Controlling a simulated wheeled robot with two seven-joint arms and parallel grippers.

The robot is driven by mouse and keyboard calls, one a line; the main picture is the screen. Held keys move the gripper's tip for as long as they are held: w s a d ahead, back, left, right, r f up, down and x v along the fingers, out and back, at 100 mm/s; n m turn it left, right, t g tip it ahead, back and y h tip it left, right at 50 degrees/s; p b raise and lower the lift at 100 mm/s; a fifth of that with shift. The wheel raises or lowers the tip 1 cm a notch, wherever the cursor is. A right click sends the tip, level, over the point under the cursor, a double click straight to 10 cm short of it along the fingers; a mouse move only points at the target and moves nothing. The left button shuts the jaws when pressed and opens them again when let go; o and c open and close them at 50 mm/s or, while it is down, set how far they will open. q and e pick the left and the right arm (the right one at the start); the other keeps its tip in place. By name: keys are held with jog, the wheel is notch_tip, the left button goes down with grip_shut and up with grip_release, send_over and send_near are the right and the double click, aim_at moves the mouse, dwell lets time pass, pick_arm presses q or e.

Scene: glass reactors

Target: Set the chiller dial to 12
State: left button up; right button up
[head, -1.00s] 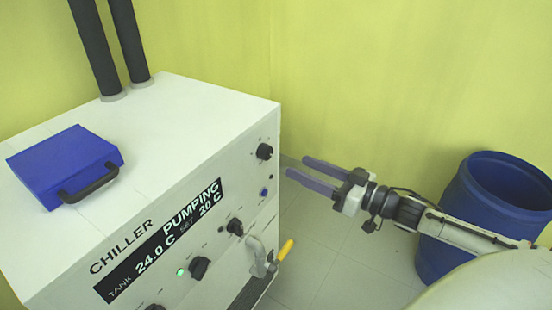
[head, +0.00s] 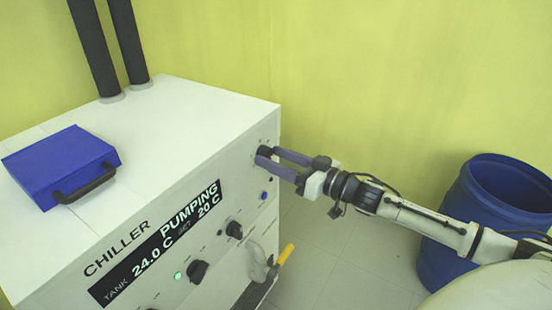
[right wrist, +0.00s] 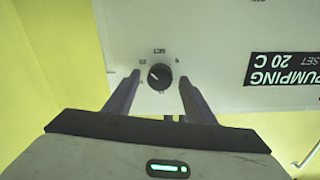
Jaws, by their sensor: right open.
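The chiller (head: 215,160) is a white cabinet; its display (head: 160,243) reads PUMPING, TANK 24.0 C, SET 20 C. The black SET dial (right wrist: 160,76) shows in the right wrist view, with a white pointer mark and small numbers around it, 20 legible on the left. In the head view the dial (head: 263,150) is partly hidden by my fingers. My right gripper (head: 268,157) is open at the front panel. In the right wrist view its fingers (right wrist: 160,82) stand either side of the dial with gaps; I cannot tell their exact depth. My left gripper is not in view.
Lower on the panel are black knobs (head: 197,271) (head: 234,229), a green light (head: 178,275) and a yellow-handled valve (head: 285,254). A blue handled lid (head: 60,165) and two dark pipes lie or stand on top. A blue barrel (head: 450,240) stands at right.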

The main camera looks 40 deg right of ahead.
jog(key=c, duration=1)
jog(key=shift+c, duration=0.2)
